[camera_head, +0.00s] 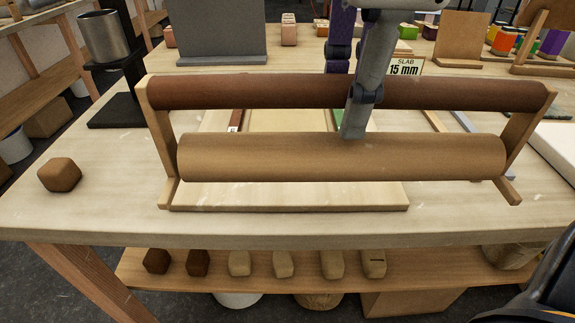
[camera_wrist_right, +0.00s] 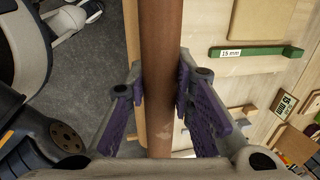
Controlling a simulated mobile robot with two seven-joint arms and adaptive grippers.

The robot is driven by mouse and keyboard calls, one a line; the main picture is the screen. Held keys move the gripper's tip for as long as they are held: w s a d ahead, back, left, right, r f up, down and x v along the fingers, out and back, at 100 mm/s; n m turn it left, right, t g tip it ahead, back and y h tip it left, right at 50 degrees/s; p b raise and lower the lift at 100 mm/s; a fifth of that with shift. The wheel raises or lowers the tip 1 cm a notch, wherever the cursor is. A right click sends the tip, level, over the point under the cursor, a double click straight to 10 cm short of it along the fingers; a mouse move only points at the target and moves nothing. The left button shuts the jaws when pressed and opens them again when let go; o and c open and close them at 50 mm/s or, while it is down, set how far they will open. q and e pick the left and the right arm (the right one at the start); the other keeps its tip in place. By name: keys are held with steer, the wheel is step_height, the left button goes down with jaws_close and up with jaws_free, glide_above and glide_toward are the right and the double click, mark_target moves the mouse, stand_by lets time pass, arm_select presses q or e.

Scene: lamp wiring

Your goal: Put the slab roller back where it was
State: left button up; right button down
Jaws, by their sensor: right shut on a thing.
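The slab roller has a dark brown bar (camera_head: 240,93), a paler wooden cylinder (camera_head: 300,158) below it and a wooden side piece at each end. It spans most of the table's width. My right gripper (camera_head: 352,98) is shut on the dark bar, right of its middle. In the right wrist view the fingers (camera_wrist_right: 160,88) lie on both sides of the dark bar (camera_wrist_right: 160,40). A pale board (camera_head: 290,197) lies on the table beneath the cylinder. I cannot tell whether the side pieces touch the table. My left gripper does not show.
A green strip (camera_wrist_right: 260,51) marked 15 mm lies beyond the roller. A "SLAB 15 mm" card (camera_head: 404,67) stands behind. A brown block (camera_head: 59,175) sits at the left, before a dark stand with a metal cup (camera_head: 103,36). Small blocks line the lower shelf (camera_head: 215,282).

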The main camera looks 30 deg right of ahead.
steer(key=shift+w+d+f, duration=0.3)
steer(key=shift+w+f, duration=1.8)
steer(key=shift+w, duration=0.05)
steer(key=shift+w+d+f, duration=0.3)
steer(key=shift+w+f, duration=1.75)
steer(key=shift+w, duration=0.15)
steer(key=shift+w+d+f, duration=0.3)
steer(key=shift+w+f, duration=1.8)
steer(key=shift+w, duration=0.05)
steer(key=shift+f, duration=0.1)
steer(key=c, duration=1.4)
jaws_free()
steer(key=v, duration=1.2)
